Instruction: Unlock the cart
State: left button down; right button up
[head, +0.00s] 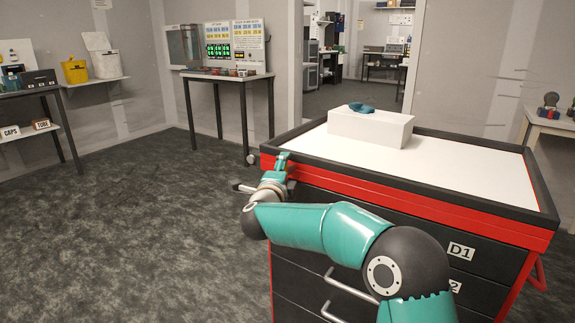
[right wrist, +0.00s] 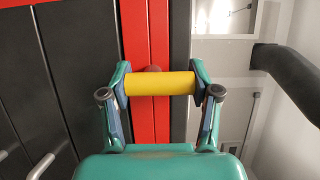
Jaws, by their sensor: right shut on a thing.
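The cart (head: 446,210) is red and black with a white top and dark drawers, one labelled D1. My right gripper (head: 283,161) is at the cart's left front corner, just below the top rim. In the right wrist view its two fingers are shut on the ends of a yellow bar (right wrist: 160,83). In the head view the yellow bar is hidden by my gripper. My left gripper is not in view.
A white box (head: 368,128) with a teal item (head: 362,108) on it stands on the cart top. Drawer handles (head: 347,285) stick out of the front, beneath my right arm. A table with a display board (head: 236,45) stands behind left. The carpet at left is clear.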

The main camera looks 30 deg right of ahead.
jog(key=shift+w+a+f, duration=0.15)
jog(key=shift+a+f, duration=0.15)
jog(key=shift+a, duration=0.1)
jog(key=o, duration=1.1)
jog(key=shift+w, duration=0.1)
jog(key=shift+o, duration=0.3)
jog(key=shift+d+r, duration=0.1)
jog(key=shift+s, duration=0.2)
jog(key=v, duration=1.2)
jog(key=shift+w+d, duration=0.1)
